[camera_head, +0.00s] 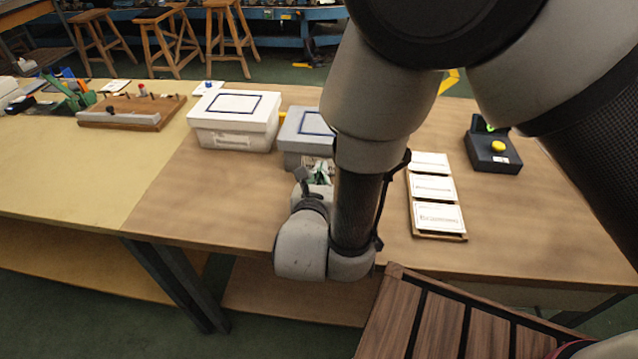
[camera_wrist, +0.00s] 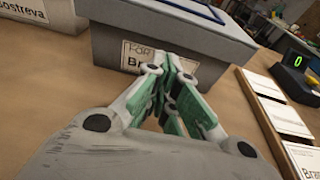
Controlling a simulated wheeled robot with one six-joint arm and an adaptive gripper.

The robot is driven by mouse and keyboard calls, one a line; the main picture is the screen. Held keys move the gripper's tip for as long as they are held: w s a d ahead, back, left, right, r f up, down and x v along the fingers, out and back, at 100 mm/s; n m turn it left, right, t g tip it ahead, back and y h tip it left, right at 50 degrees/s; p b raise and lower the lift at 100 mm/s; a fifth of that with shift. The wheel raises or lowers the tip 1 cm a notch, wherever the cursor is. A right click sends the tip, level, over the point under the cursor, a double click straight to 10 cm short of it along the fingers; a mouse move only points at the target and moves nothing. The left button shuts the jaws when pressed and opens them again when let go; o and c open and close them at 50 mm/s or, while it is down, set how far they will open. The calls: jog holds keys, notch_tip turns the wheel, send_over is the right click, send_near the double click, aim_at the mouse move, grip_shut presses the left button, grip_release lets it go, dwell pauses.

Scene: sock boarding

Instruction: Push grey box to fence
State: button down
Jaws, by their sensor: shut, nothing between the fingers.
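The grey box (camera_head: 292,143) has a lid with a dark blue rectangle outline and stands on the wooden table, its right part hidden behind my arm. In the wrist view the grey box (camera_wrist: 225,45) fills the top middle, with a white label on its front face. My gripper (camera_wrist: 172,60) is shut and empty, its green-and-grey fingers pointing at the label. The fingertips are at or very close to the front face; I cannot tell whether they touch. In the head view my gripper (camera_head: 320,168) is just in front of the box. I cannot clearly make out a fence.
A white box (camera_head: 235,138) stands left of the grey box. A rack with white cards (camera_head: 434,190) and a dark device with a yellow button (camera_head: 492,150) are to the right. A wooden board (camera_head: 130,112) lies farther left.

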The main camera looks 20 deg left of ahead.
jog(key=shift+x, duration=0.9)
jog(key=shift+w+a, duration=0.4)
jog(key=shift+w, duration=0.95)
jog(key=shift+w+a, duration=0.4)
jog(key=shift+w, duration=0.95)
jog(key=shift+w+a, duration=0.45)
jog(key=shift+w, duration=0.85)
jog(key=shift+s+d, duration=0.3)
jog(key=shift+s, duration=0.65)
jog(key=shift+s+d, duration=0.3)
jog(key=shift+s, duration=0.65)
jog(key=shift+s+d, duration=0.3)
jog(key=shift+s, duration=0.7)
